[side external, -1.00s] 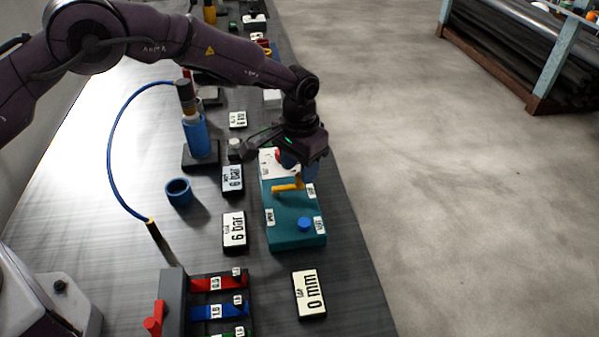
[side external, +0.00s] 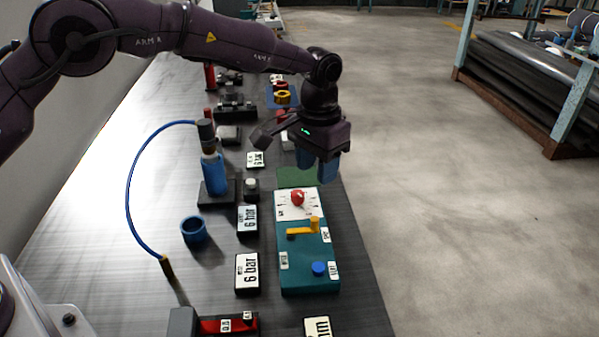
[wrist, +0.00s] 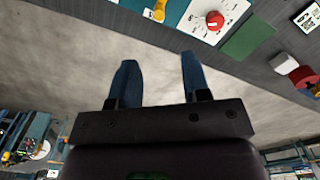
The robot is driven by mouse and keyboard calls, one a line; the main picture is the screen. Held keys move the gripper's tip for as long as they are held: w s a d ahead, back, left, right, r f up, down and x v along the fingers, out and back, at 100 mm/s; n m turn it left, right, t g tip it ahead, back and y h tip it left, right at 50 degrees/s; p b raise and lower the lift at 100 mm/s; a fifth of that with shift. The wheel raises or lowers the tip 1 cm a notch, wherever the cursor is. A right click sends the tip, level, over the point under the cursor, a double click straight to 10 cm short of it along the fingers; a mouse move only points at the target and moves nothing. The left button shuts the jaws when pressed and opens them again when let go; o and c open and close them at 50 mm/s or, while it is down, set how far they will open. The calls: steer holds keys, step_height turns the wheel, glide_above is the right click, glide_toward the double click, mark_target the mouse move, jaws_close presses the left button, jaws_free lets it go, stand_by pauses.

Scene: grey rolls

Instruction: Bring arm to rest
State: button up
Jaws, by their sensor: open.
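My gripper (side external: 318,165) hangs over the long dark bench near its right edge, above and behind the teal panel. Its two blue fingers are spread with nothing between them; they also show apart in the wrist view (wrist: 156,80). The teal panel (side external: 305,262) carries a yellow lever (side external: 303,230), a blue knob (side external: 319,268) and a red knob (side external: 297,198) on a white dial plate. The gripper is clear of all of these. In the wrist view the red knob (wrist: 214,20) and yellow lever (wrist: 158,10) lie beyond the fingertips at the top.
A blue cylinder (side external: 212,172) with a looping hose stands left of the gripper. More fixtures line the bench's far end. Open floor (side external: 450,230) lies to the right, with a pipe rack (side external: 520,80) beyond.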

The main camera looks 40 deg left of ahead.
steer(key=s+a+r+t, duration=0.2)
steer(key=s+a+r, duration=0.3)
steer(key=s, duration=0.5)
steer(key=s+a+r+n+t, duration=0.1)
steer(key=s+a+r, duration=0.5)
steer(key=s, duration=0.5)
steer(key=s+a+r+n+t, duration=0.1)
steer(key=s+a+r, duration=0.4)
steer(key=s, duration=0.6)
steer(key=shift+a+r+t, duration=0.35)
steer(key=shift+t, duration=0.45)
